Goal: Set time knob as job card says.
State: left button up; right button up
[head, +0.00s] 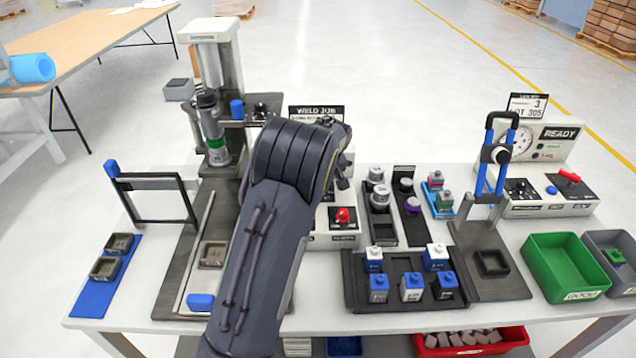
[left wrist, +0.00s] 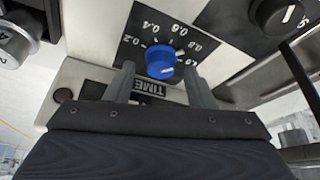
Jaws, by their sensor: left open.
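The blue time knob (left wrist: 160,62) sits on a black dial plate with white numbers in the left wrist view, above a "TIME" label (left wrist: 153,88). In the head view, my left arm covers the knob and most of the weld control box (head: 336,240). The job card headed "WELD JOB" (head: 316,112) is largely hidden behind the arm; its values are unreadable. My right gripper is out of view.
In the head view, a red switch (head: 342,215) lies right of my arm. The welding press (head: 215,70) stands to the left.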

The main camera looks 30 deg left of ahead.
pick_arm(q)
jog(key=v, duration=0.6)
jog(key=shift+r+b, duration=0.35)
jog(key=shift+b, duration=0.1)
jog(key=shift+s+d, duration=0.15)
jog(key=s+d+m+t+h, duration=0.1)
jog(key=s+d, duration=0.4)
jog(key=s, duration=0.7)
jog(key=s+d+r+m+t+h, duration=0.1)
jog(key=s+d+m+h, duration=0.3)
jog(key=s, duration=0.7)
jog(key=s+d+r+m+h, duration=0.1)
jog(key=s+d+m, duration=0.3)
jog(key=s, duration=0.8)
jog(key=shift+s+d+t+h, duration=0.4)
jog(key=shift+d+h, duration=0.3)
jog(key=shift+d, duration=0.2)
